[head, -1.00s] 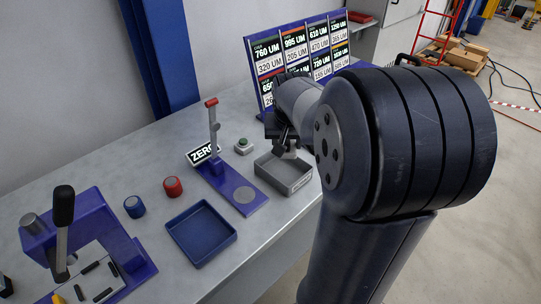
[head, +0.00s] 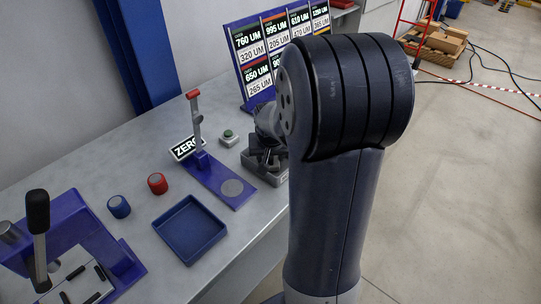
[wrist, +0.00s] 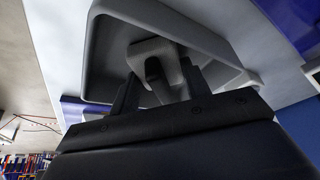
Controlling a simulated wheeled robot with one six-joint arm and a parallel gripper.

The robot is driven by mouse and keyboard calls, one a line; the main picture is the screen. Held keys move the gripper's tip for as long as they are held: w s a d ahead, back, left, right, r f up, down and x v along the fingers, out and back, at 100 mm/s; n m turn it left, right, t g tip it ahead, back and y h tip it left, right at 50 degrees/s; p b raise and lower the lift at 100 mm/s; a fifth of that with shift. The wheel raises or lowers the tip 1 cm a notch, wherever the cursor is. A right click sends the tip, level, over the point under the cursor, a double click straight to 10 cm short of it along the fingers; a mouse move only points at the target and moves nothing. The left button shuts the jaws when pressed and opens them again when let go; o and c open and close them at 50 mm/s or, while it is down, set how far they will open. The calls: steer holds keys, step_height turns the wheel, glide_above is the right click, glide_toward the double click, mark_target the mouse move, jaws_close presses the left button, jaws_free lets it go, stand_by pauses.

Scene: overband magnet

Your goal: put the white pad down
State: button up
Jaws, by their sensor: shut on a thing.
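My gripper (head: 264,156) points down into the grey tray (head: 279,181) on the bench, and my arm covers part of both in the head view. In the wrist view my gripper (wrist: 158,92) is shut on a pale grey, textured piece, which I take to be the white pad (wrist: 150,48) in shadow. The pad sits between the dark fingers, inside the outline of the grey tray (wrist: 92,50). I cannot tell whether the pad touches the tray floor. The pad cannot be made out in the head view.
An empty blue tray (head: 190,231) lies to the left. Red (head: 157,184) and blue (head: 119,207) knobs stand farther left. A label board (head: 262,60) rises behind.

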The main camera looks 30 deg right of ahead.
steer(key=shift+f, duration=0.1)
steer(key=o, duration=0.9)
steer(key=shift+s+r, duration=0.1)
steer(key=shift+r, duration=0.55)
steer(key=p+v, duration=0.1)
steer(key=v, duration=1)
steer(key=shift+s+a, duration=0.1)
steer(key=shift+s, duration=0.05)
